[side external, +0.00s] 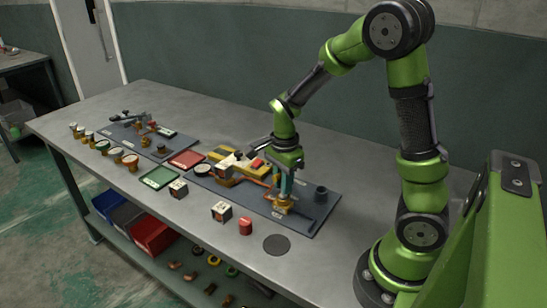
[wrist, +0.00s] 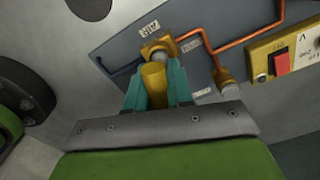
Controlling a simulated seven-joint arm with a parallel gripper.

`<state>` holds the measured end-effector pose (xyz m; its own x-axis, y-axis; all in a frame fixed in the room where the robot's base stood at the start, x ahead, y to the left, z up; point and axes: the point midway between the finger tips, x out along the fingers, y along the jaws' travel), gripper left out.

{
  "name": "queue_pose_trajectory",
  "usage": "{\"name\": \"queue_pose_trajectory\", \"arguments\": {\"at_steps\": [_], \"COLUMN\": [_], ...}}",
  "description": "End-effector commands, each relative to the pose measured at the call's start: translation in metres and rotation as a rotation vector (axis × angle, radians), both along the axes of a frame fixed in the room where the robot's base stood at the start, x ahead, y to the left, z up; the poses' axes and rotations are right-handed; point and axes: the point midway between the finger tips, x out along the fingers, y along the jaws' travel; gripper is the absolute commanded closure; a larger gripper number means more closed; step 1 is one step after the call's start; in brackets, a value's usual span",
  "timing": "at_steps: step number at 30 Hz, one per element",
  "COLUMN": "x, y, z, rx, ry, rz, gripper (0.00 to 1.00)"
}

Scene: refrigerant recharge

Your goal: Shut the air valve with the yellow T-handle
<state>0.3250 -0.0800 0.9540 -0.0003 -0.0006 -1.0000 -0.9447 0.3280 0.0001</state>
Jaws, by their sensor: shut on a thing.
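The air valve is a brass body (side external: 283,208) on the near right part of the blue-grey panel. In the wrist view its brass fitting (wrist: 158,46) sits beside a label that appears to read AIR. Its yellow T-handle (wrist: 154,83) stands between my two teal fingers. My gripper (side external: 286,188) points down over the valve, and in the wrist view its fingers (wrist: 157,92) are shut on the handle from both sides. The fingers hide parts of the handle, so its exact turn angle is hard to tell.
A copper pipe (wrist: 238,39) runs from the valve area toward a second brass fitting (wrist: 226,78). A yellow unit with a red switch (wrist: 281,63) is beside it. A red can (side external: 246,226) and labelled cubes stand in front.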

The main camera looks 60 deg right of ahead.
Motion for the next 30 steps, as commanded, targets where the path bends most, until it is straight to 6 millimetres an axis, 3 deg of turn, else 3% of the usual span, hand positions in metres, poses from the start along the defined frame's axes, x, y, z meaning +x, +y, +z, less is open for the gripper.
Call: {"name": "queue_pose_trajectory", "arguments": {"at_steps": [6,14,30], "x": [0.0,0.0,0.001], "y": [0.0,0.0,0.0], "z": [0.0,0.001,0.027], "rx": [0.0,0.0,0.0], "ry": [-0.001,-0.001,-0.003], "rz": [0.127,0.131,0.132], "gripper": [1.0,1.0,1.0]}}
